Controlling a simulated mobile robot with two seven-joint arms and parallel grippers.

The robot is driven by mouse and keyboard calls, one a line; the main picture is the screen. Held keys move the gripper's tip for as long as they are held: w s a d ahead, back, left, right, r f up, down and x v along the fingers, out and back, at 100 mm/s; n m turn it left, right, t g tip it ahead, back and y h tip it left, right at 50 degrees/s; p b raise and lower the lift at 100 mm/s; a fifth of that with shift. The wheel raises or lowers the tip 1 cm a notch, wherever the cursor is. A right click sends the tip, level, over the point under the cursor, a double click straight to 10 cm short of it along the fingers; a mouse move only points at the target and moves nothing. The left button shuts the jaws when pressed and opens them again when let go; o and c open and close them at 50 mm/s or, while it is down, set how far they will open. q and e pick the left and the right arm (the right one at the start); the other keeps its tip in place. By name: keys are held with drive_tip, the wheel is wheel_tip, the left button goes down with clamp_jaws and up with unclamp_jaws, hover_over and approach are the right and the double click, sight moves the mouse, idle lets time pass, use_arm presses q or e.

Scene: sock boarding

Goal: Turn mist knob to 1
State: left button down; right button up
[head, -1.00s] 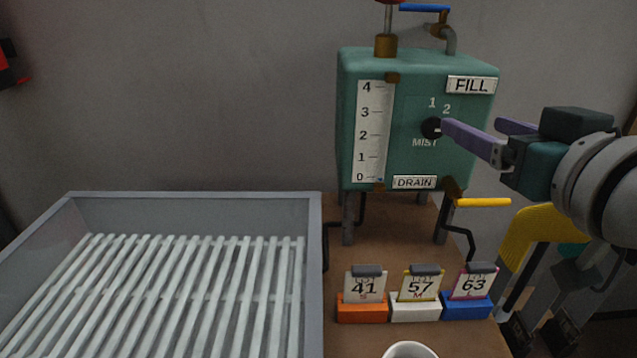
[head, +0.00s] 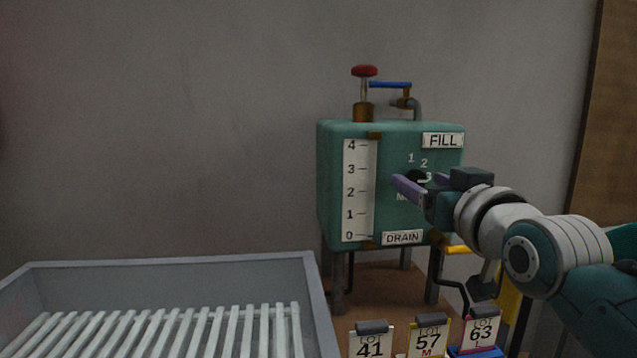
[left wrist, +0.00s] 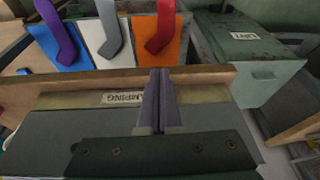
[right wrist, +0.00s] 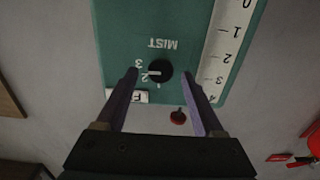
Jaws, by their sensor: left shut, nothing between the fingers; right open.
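The mist knob (head: 416,176) is a small black dial on the front of the green tank (head: 335,215), partly hidden by my right gripper in the head view. In the right wrist view the knob (right wrist: 160,73) appears upside down with numbers 1, 2 and 3 beside it. Its white mark points left, near 2 and 3; I cannot tell exactly which. My right gripper (right wrist: 159,76) is open, with a fingertip on each side of the knob in that view; contact is not clear. My left gripper (left wrist: 160,72) is shut and empty, away from the tank.
The tank carries a white level scale (head: 358,190), a red-topped valve (head: 364,71) and a blue lever (head: 390,85). A yellow drain handle (head: 456,250) is below. Number cards (head: 428,337) stand in front. A grey slatted tray (head: 170,262) is at left.

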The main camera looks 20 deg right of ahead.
drive_tip(key=shift+w, duration=0.25)
clamp_jaws()
idle(0.5)
